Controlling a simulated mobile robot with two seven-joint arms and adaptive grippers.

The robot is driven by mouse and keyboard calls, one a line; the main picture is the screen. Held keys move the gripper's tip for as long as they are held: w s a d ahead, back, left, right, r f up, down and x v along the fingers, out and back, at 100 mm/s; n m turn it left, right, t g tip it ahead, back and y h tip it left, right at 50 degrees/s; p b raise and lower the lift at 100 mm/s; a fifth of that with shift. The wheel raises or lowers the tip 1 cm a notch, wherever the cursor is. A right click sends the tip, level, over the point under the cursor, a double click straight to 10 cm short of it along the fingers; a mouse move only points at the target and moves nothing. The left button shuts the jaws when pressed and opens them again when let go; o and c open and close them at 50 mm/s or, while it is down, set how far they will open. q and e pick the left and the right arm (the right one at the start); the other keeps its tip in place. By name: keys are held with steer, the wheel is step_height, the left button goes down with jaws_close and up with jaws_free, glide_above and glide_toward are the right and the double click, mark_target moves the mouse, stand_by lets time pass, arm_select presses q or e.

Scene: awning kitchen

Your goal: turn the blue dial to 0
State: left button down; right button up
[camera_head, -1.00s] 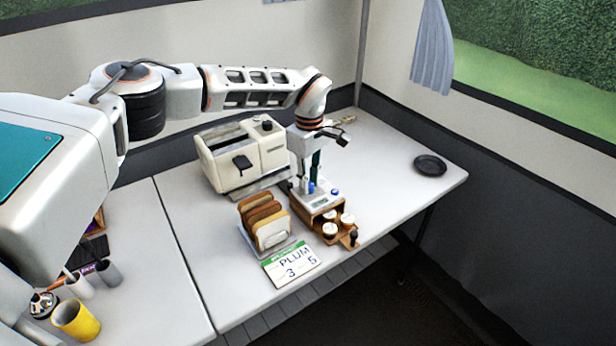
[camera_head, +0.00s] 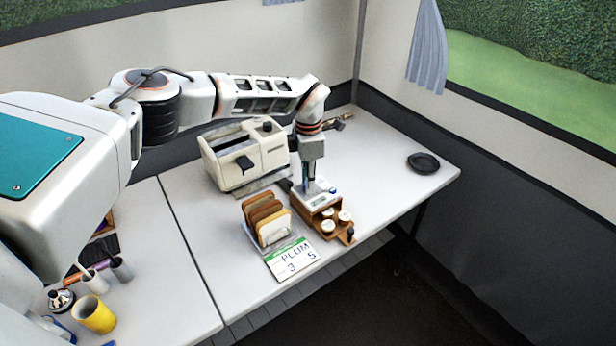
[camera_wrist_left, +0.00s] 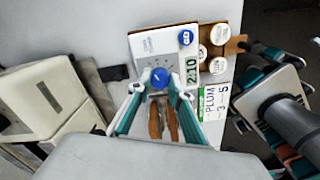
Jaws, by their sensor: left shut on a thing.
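A white device (camera_head: 320,201) with a small display sits on a wooden stand; it also shows in the wrist view (camera_wrist_left: 152,43), where the display (camera_wrist_left: 191,71) seems to read 2:10. It has two round blue knobs. One blue dial (camera_wrist_left: 160,77) is between the fingertips of my left gripper (camera_wrist_left: 160,90), which is shut on it from above. The other blue knob (camera_wrist_left: 185,38) is free, near the display, and carries white marks. In the head view my left gripper (camera_head: 308,186) points down onto the device and hides the gripped dial.
A cream toaster (camera_head: 243,155) stands close to the left of the gripper. A rack of bread slices (camera_head: 265,222) and a PLUM 3 5 card (camera_head: 292,260) are in front. White-capped jars (camera_head: 328,226) sit beside the device. A dark plate (camera_head: 423,163) lies at right, with free table between.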

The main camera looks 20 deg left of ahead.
arm_select(q)
steer(key=n+p, duration=0.1)
steer(key=n, duration=0.4)
steer(key=shift+n+p, duration=0.3)
steer(key=n+p, duration=0.1)
steer(key=n, duration=0.5)
steer(key=shift+n, duration=0.9)
steer(key=c, duration=1.8)
jaws_free()
step_height(320, 180, up, 12)
steer(key=shift+f, duration=0.1)
